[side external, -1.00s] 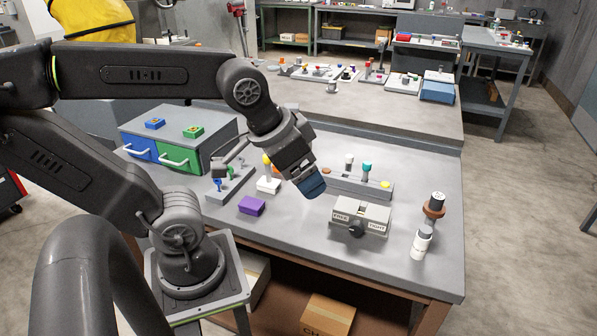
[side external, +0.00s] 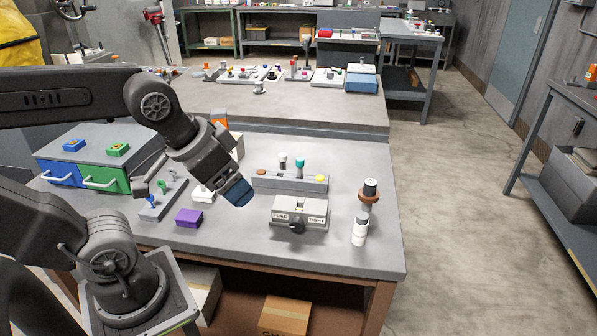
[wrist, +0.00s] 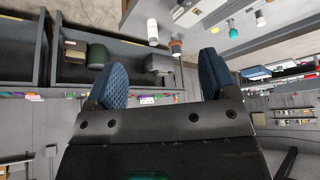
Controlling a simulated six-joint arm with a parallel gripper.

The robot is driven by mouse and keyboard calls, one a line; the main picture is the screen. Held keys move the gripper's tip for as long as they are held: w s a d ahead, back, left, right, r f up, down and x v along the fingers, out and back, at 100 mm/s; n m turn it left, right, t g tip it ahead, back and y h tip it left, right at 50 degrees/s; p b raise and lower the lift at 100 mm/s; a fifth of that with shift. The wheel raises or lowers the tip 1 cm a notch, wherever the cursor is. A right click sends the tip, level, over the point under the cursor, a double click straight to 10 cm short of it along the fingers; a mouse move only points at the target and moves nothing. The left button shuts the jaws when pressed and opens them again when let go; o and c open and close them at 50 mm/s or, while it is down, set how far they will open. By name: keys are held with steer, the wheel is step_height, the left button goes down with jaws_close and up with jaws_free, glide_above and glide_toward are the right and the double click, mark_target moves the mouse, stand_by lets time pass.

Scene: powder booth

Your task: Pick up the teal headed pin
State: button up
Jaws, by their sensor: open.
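The teal headed pin (side external: 299,165) stands upright in a grey block (side external: 263,182) near the back middle of the bench in the side view. A white-topped pin (side external: 283,162), an orange disc (side external: 261,171) and a yellow disc (side external: 320,178) share this block. My gripper (side external: 240,196) is in front and left of the teal pin, apart from it. In the wrist view my gripper (wrist: 165,78) has its blue fingers spread with nothing held between them. A small teal head (wrist: 233,32) shows at the upper right there.
A grey box with a knob (side external: 299,215) stands in front of the block. White and brown cylinders (side external: 360,231) stand at the right. A purple block (side external: 189,217) and the blue and green drawer unit (side external: 98,165) lie left. The bench's front right corner is clear.

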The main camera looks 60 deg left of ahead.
steer(key=shift+c, duration=0.3)
steer(key=c, duration=0.3)
stand_by(0.3)
steer(key=n+g+y, duration=0.2)
steer(key=n, duration=0.4)
glide_above(300, 159)
steer(key=s+d, duration=0.2)
steer(key=s, duration=0.2)
step_height(300, 159, down, 6)
steer(key=x, duration=0.7)
steer(key=shift+f, duration=0.2)
steer(key=shift+x, duration=3)
